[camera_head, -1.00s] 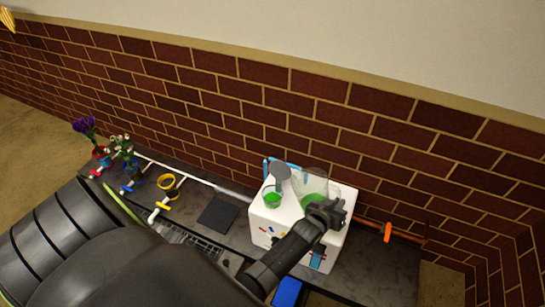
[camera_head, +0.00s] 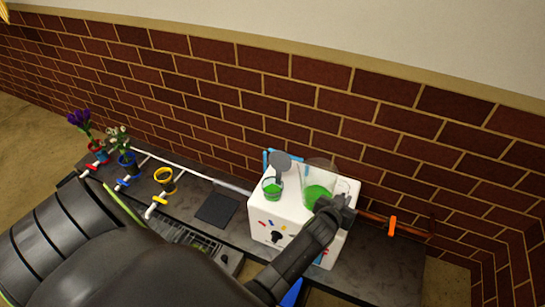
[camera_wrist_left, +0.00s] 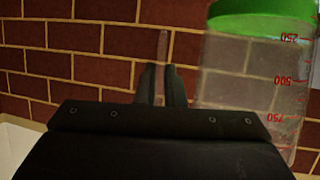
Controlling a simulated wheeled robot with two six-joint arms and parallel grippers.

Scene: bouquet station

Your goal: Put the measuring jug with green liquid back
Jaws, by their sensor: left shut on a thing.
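The measuring jug (camera_head: 321,171) is clear, with green liquid (camera_head: 317,194) low in it. In the head view it is at the right part of the white box's top; I cannot tell whether it touches the top. My left gripper (camera_head: 334,208) is at its near right side, shut on the jug, seemingly by a thin clear part. In the left wrist view the jug (camera_wrist_left: 250,85) is upside down in the picture, with red marks and the green liquid at the top. The left fingers (camera_wrist_left: 162,84) are close together beside it. My right gripper is not in view.
The white box (camera_head: 258,228) also carries a small clear cup (camera_head: 272,188) of green liquid, left of the jug, with a grey round-headed tool (camera_head: 281,161) by it. An orange clip (camera_head: 392,225) is to the right. Flower pots line the dark table's left; a brick wall (camera_head: 300,95) stands behind.

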